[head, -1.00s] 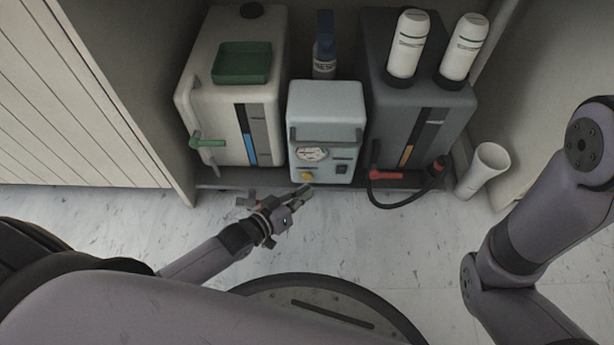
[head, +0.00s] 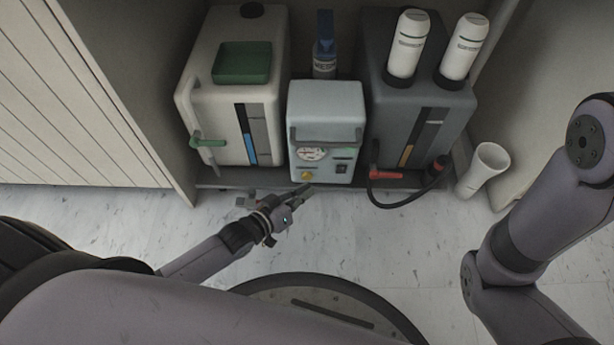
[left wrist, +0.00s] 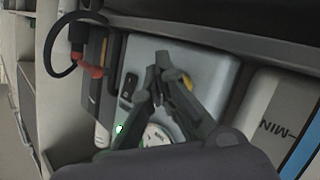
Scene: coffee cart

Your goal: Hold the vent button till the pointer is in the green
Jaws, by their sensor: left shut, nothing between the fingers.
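The pale blue-grey machine (head: 326,103) stands in the middle of the cabinet. On its front are a round white gauge (head: 311,153) and a yellow button (head: 306,175) below it. My left gripper (head: 309,189) is shut and empty, its tips close in front of the machine's lower front, just below the button in the head view. In the left wrist view the fingertips (left wrist: 162,62) are beside the yellow button (left wrist: 186,81), which one finger partly covers. The gauge (left wrist: 155,135) is partly hidden there. I cannot tell its pointer's position or whether the tips touch the button. My right gripper is out of view.
A cream tank (head: 215,110) with a green tap (head: 207,142) stands left of the machine. A dark grey tank (head: 415,110) with a red tap (head: 388,174) and black hose stands right. A white cup (head: 484,170) is at the far right. The floor in front is clear.

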